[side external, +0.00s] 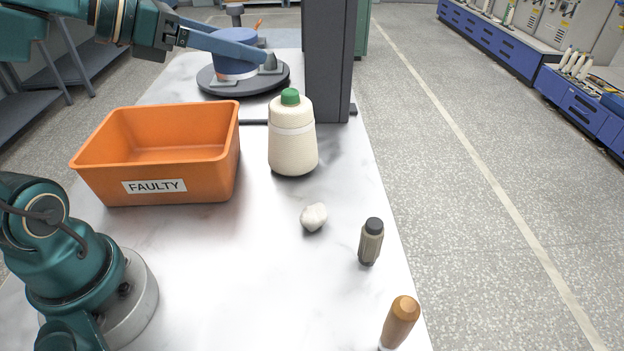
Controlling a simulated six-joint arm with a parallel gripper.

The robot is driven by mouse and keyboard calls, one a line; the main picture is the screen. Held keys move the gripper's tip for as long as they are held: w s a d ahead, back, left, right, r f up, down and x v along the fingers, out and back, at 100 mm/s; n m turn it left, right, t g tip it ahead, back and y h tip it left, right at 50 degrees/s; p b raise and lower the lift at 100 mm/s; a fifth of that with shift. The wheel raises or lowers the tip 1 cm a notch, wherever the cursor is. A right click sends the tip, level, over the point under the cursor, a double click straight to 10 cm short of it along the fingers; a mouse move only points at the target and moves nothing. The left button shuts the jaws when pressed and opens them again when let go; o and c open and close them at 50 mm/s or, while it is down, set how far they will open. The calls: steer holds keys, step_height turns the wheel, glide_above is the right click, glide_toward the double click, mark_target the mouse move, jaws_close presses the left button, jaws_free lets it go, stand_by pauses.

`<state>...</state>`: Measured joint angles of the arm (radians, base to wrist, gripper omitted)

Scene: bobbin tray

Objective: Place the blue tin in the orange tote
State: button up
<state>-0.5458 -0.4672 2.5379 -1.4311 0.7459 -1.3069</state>
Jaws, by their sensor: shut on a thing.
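The blue tin (233,67) is a short round can with a pale and orange band low on its side. It is over the dark round disc (283,77) at the back of the table, and I cannot tell whether it touches the disc. My gripper (246,53) reaches in from the upper left and is shut on the tin; its near finger hides part of the tin's side. The orange tote (205,187) stands at the left, nearer the camera, open at the top and labelled FAULTY. Its visible inside is empty.
A white lump (313,217), a dark-capped bottle (370,243) and a wooden handle (400,322) are along the right. The front middle of the table is clear.

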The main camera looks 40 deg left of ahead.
steer(key=shift+d, duration=0.1)
steer(key=shift+s+d+r+m+h, duration=0.1)
steer(key=shift+d+m+h, duration=0.2)
steer(key=shift+m+h, duration=0.1)
steer(key=s+d+f+m+g+h, duration=0.2)
steer(key=d+f+m+g+h, duration=0.1)
steer(key=f+m+g, duration=0.4)
steer(key=s+d+f+m+g+h, duration=0.3)
steer(key=d+f+m+g+h, duration=0.1)
steer(key=f+m+g, duration=0.3)
steer(key=shift+s+d+m+g+h, duration=0.25)
steer(key=shift+m+h, duration=0.25)
steer(key=shift+m, duration=0.5)
steer(key=shift+f, duration=0.15)
steer(key=x, duration=0.8)
steer(key=f+x, duration=0.1)
steer(key=x, duration=0.4)
steer(key=shift+s+a, duration=0.15)
steer(key=shift+a, duration=0.05)
steer(key=shift+d+f, duration=0.1)
steer(key=shift+f, duration=1.8)
